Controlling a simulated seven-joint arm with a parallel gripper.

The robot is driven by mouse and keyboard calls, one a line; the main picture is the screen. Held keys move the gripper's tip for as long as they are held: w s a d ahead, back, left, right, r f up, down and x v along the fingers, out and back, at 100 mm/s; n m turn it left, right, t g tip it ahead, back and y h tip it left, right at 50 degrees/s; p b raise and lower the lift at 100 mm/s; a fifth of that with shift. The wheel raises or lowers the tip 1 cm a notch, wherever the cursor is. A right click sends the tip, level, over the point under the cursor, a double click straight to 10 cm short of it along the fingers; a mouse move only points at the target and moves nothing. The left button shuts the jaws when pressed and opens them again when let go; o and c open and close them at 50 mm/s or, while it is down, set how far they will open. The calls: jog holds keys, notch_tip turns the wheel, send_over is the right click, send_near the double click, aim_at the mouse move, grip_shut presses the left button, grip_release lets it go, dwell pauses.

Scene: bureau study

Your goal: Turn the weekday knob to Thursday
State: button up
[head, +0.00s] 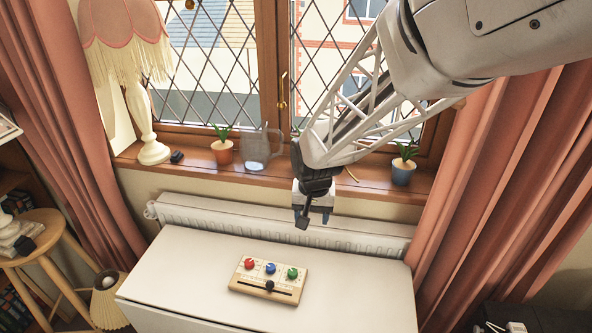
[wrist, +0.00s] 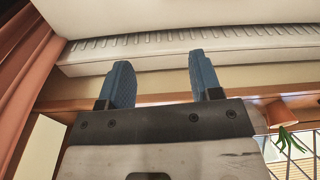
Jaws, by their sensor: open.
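A wooden board (head: 244,284) lies on the white table. It carries a red knob (head: 249,264), a blue knob (head: 270,268) and a green knob (head: 292,272) in a row, with a black slider (head: 269,286) in a dark slot below them. The lettering is too small to read, so I cannot tell which knob is the weekday one or where it points. My gripper (head: 314,217) hangs above the back of the table, behind and above the board, touching nothing. In the wrist view its two blue fingers (wrist: 160,78) are apart and empty. The board is not in the wrist view.
The white table (head: 190,265) is otherwise clear. A radiator (head: 220,218) runs behind it under the windowsill. On the sill stand a lamp (head: 140,115), potted plants (head: 222,150) and (head: 403,172), and a glass jug (head: 256,150). A stool (head: 45,230) stands left.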

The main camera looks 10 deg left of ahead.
jog(key=w+a+f, duration=0.1)
jog(key=a+f, duration=0.5)
jog(key=a, duration=0.2)
send_over(249, 262)
jog(key=shift+n+g, duration=0.4)
notch_tip(249, 262, down, 10)
jog(key=shift+f, duration=0.1)
jog(key=shift+w+f, duration=0.1)
jog(key=shift+f, duration=0.1)
jog(key=shift+f, duration=3.7)
jog(key=shift+c, duration=0.4)
jog(key=c, duration=0.9)
jog(key=shift+o, duration=0.2)
